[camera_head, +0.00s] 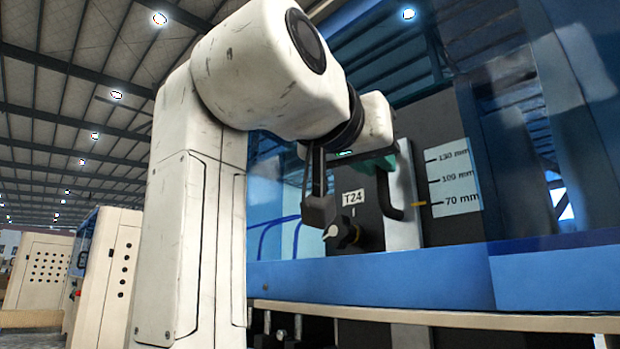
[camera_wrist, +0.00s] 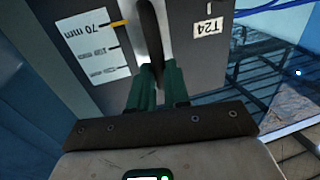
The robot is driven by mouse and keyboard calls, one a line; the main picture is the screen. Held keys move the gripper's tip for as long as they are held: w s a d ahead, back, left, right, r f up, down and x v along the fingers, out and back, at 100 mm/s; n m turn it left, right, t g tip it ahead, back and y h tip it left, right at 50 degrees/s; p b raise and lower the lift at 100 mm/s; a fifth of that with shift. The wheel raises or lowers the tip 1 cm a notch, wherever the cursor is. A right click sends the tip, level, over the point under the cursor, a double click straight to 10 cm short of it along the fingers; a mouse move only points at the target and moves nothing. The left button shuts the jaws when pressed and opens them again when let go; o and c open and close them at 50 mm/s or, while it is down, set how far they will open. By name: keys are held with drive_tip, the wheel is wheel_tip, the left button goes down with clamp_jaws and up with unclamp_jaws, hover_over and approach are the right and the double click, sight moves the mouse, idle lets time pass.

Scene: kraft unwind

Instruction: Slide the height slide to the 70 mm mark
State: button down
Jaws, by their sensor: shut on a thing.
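The height slide shows in the head view as a dark block with a T24 label, a pale strip (camera_head: 405,228) and a black curved handle (camera_head: 386,195). A yellow pointer (camera_head: 415,204) lies level with the 70 mm line on the white scale (camera_head: 453,180). In the wrist view the yellow pointer (camera_wrist: 119,23) also lines up with the 70 mm label. My gripper (camera_wrist: 158,75), with green fingers, is shut on the black handle (camera_wrist: 153,38). In the head view my gripper (camera_head: 376,165) is partly hidden behind my arm.
The T24 label (camera_head: 353,197) sits left of the handle, above a dark knob (camera_head: 342,235) with a pale tip. A blue machine frame (camera_head: 400,278) runs below, and blue glazed panels (camera_head: 515,130) stand to the right. Pale cabinets (camera_head: 108,270) stand at the far left.

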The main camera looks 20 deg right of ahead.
drive_tip(key=shift+d+f, duration=0.1)
drive_tip(key=shift+f, duration=0.2)
drive_tip(key=c, duration=1.4)
unclamp_jaws()
drive_tip(key=o, duration=0.3)
drive_tip(key=shift+r, duration=0.1)
drive_tip(key=b+v, duration=0.2)
drive_tip(key=v, duration=0.9)
drive_tip(key=shift+b, duration=0.4)
drive_tip(key=shift+w, duration=0.1)
